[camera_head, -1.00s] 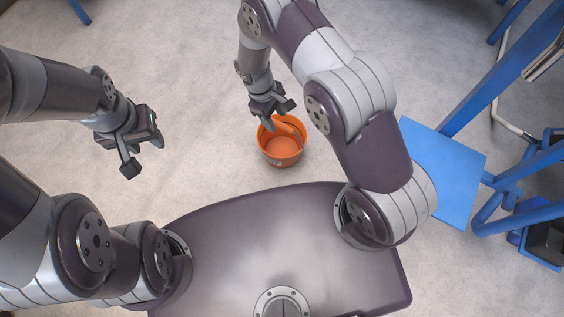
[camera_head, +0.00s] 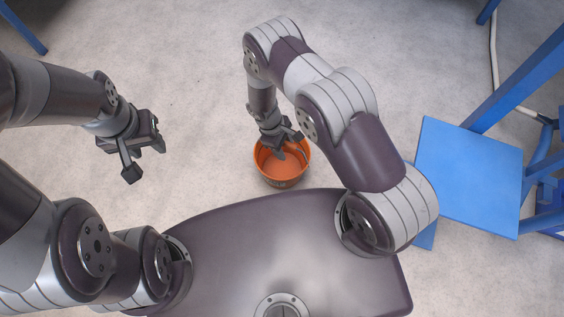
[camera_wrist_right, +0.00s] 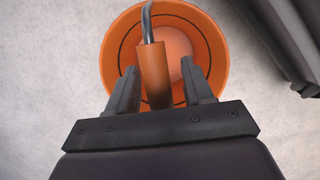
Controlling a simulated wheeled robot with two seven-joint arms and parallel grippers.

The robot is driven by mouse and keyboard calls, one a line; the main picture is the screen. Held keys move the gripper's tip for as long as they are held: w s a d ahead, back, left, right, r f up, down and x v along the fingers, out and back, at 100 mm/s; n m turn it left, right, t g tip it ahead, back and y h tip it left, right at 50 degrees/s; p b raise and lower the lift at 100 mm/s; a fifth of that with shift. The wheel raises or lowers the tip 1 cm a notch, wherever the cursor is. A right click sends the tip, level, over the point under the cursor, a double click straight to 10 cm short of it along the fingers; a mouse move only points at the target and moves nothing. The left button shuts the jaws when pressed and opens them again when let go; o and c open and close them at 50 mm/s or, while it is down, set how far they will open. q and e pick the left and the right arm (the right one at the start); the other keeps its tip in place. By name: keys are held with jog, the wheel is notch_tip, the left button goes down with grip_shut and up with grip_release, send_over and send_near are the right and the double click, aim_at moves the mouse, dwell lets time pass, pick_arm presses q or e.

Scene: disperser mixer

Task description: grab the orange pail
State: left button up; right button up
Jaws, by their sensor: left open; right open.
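The orange pail (camera_head: 283,179) stands on the floor just beyond the front edge of my base. My right gripper (camera_head: 284,150) is over the pail's far rim, pointing down, and covers part of its opening. In the right wrist view the pail (camera_wrist_right: 215,50) has a grey wire handle with an orange grip (camera_wrist_right: 153,70). My right gripper (camera_wrist_right: 160,88) is open, with one finger on each side of the grip; I cannot tell whether they touch it. My left gripper (camera_head: 142,160) is open and empty over bare floor at the left.
A blue flat panel (camera_head: 468,178) and blue frame legs (camera_head: 520,75) stand at the right. A pale hose (camera_head: 494,60) runs behind them. The floor around the pail's far and left sides is clear.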

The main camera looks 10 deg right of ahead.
jog(key=shift+r, duration=0.15)
jog(key=shift+f, duration=0.25)
dwell(0.4)
grip_shut()
